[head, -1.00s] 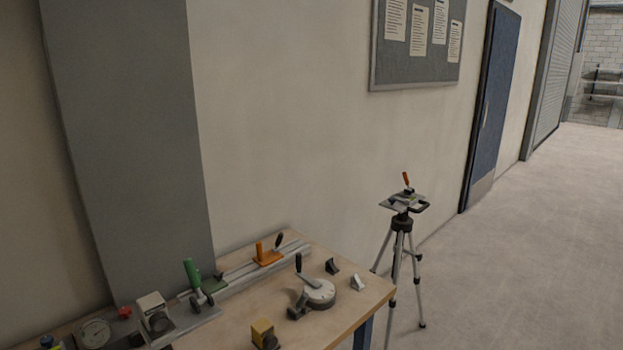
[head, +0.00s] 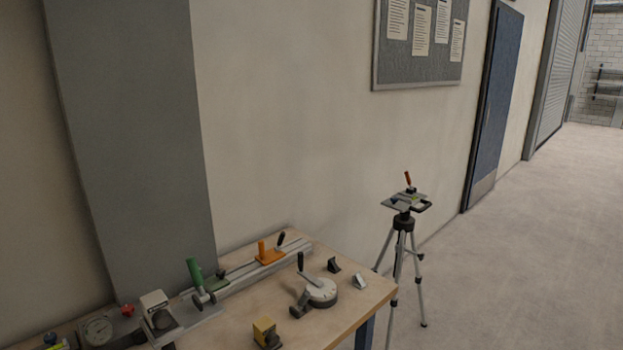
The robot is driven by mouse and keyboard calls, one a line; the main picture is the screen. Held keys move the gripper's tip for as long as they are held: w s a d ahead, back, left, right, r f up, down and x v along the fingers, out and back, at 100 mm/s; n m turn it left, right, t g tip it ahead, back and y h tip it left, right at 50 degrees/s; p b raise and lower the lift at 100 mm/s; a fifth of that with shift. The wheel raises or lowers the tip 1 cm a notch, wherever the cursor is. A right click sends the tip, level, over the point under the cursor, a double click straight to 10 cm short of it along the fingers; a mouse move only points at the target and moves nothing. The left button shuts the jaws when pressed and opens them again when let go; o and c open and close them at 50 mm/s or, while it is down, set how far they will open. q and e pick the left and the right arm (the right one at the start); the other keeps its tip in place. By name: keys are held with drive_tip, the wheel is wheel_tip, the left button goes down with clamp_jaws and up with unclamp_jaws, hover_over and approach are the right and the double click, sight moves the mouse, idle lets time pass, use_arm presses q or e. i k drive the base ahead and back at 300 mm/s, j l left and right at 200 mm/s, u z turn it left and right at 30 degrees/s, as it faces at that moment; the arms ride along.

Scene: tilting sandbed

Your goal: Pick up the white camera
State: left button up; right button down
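A white boxy item with a dark round front (head: 156,308), which looks like the white camera, is at the left part of the wooden workbench (head: 340,308). It sits beside a round dial gauge (head: 98,330) and close to a green-handled clamp (head: 196,276). A small white wedge-shaped piece (head: 358,281) lies near the bench's right corner; it is too small to tell what it is. A yellow block with a dark front (head: 265,332) stands near the front edge. Neither of my grippers is in view.
A round turntable with a black handle (head: 319,291) and a rail with an orange clamp (head: 269,254) are on the bench. A tripod (head: 402,240) stands just right of the bench. A wall runs behind; open floor (head: 530,270) lies to the right.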

sight(154, 305)
drive_tip(key=i+l, duration=0.35)
drive_tip(key=l, duration=0.2)
drive_tip(key=i+l+u, duration=0.2)
drive_tip(key=l+u, duration=0.15)
drive_tip(key=i+l+u, duration=0.15)
drive_tip(key=l+u, duration=0.2)
drive_tip(key=i+l+u, duration=0.1)
drive_tip(key=l+u, duration=0.25)
drive_tip(key=u, duration=0.5)
